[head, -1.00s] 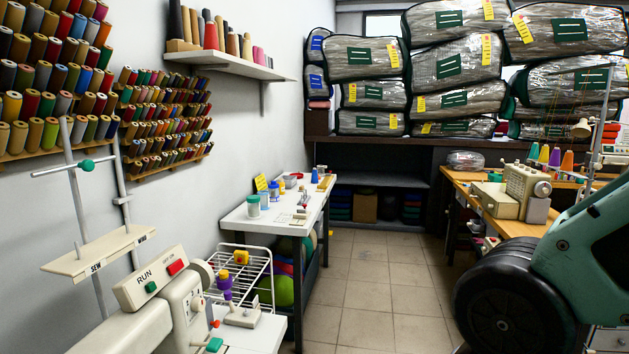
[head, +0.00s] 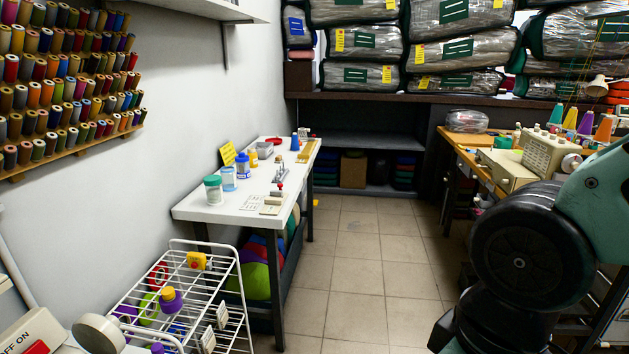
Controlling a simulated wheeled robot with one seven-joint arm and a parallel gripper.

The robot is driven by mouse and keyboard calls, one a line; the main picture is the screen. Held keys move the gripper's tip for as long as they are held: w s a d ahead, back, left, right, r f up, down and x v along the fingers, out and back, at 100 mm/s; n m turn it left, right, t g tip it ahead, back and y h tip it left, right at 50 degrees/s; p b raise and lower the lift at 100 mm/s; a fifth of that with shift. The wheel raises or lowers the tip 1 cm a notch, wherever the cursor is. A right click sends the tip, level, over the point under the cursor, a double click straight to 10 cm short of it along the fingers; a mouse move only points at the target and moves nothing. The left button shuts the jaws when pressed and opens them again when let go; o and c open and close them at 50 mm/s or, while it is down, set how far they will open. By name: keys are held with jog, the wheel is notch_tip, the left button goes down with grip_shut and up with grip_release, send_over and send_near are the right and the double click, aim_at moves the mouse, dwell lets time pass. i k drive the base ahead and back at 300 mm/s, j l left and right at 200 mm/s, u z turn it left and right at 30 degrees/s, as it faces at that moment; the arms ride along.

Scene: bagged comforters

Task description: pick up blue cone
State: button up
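A small blue cone (head: 295,142) stands upright near the far end of the white table (head: 205,208) along the left wall. It is small in the view, and nothing hides it. Teal, purple and orange cones (head: 570,120) stand on the wooden workbench at the right. My gripper is out of view; only teal and black links of my arm show at the lower right, well apart from the blue cone.
Jars (head: 213,190) and small tools share the white table. A white wire rack (head: 190,245) stands nearer at the left. The tiled floor (head: 355,265) between table and workbench (head: 470,155) is clear. Bagged comforters (head: 360,42) fill the back shelf.

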aim_at(294, 145)
jog(key=i, duration=2.05)
jog(key=i+u, duration=0.15)
jog(key=i, duration=0.3)
jog(key=i+l+u, duration=0.15)
jog(key=i, duration=0.25)
jog(key=i+l+u, duration=0.15)
jog(key=i, duration=0.25)
jog(key=i+l+u, duration=0.15)
jog(key=i, duration=0.3)
jog(key=i+l+u, duration=0.25)
